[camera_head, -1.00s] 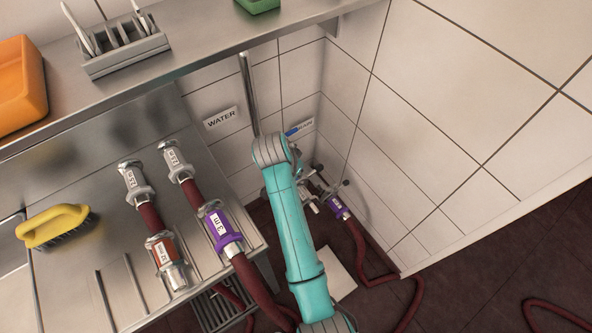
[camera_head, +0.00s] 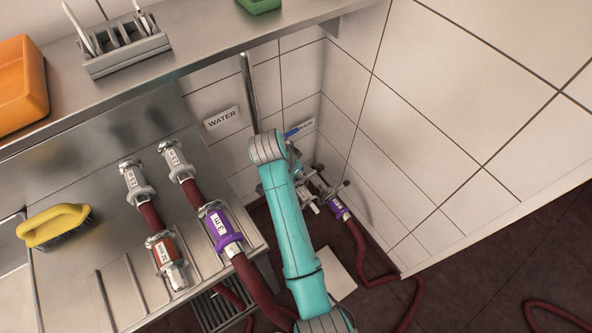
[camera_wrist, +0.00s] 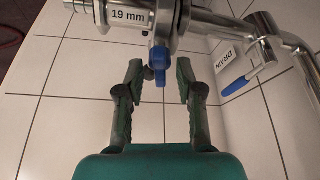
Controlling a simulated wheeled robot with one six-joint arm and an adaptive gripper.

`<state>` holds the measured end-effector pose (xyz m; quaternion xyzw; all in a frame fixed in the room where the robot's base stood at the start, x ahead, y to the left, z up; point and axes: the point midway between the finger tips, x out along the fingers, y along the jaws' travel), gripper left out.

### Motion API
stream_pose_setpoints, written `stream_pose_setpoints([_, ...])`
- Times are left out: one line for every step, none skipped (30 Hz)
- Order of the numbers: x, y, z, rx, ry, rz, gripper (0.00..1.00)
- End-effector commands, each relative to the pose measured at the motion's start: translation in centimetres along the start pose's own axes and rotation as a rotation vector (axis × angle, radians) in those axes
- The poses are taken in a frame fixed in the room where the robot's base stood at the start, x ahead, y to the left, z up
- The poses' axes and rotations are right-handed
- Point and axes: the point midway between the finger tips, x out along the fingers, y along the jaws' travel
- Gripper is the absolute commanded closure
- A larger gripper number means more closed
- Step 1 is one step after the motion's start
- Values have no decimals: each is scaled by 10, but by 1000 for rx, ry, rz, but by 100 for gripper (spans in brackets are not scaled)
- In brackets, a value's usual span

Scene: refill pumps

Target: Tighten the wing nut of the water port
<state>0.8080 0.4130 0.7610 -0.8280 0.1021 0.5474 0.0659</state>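In the wrist view, my gripper (camera_wrist: 160,72) is open. Its two dark fingers stand on either side of a blue piece (camera_wrist: 159,64) hanging below a metal clamp joint, with gaps showing. I cannot tell which of these is the wing nut. The metal fitting (camera_wrist: 128,17) marked "19 mm" runs across the top. In the head view, the WATER sign (camera_head: 222,118) is on the wall, while my arm hides the gripper and most of the port.
A DRAIN sign (camera_wrist: 228,57) and a blue lever (camera_wrist: 236,87) are to the right in the wrist view. In the head view, a purple-banded coupling (camera_head: 338,207) with a red hose sits right of my arm. Hose couplings (camera_head: 219,228) and a yellow brush (camera_head: 55,226) lie on the counter.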

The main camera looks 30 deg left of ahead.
Motion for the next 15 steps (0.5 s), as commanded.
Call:
stream_pose_setpoints([0,0,0,0,0,0,62])
stream_pose_setpoints([0,0,0,0,0,0,62])
stream_pose_setpoints([0,0,0,0,1,-1,62])
stream_pose_setpoints([0,0,0,0,1,-1,62])
stream_pose_setpoints([0,0,0,0,1,-1,62])
stream_pose_setpoints([0,0,0,0,1,-1,62])
stream_pose_setpoints([-1,0,0,0,1,-1,62])
stream_pose_setpoints([-2,0,0,0,1,-1,62])
stream_pose_setpoints([-4,0,-1,0,1,-2,62])
stream_pose_setpoints([-6,-1,-1,0,2,-2,62])
stream_pose_setpoints([-9,-1,-1,0,2,-3,62])
stream_pose_setpoints([-14,-1,-1,0,2,-3,62])
stream_pose_setpoints([-18,-1,-1,1,2,-3,62])
stream_pose_setpoints([-23,-1,-1,1,3,-4,62])
stream_pose_setpoints([-30,-1,-1,1,2,-4,62])
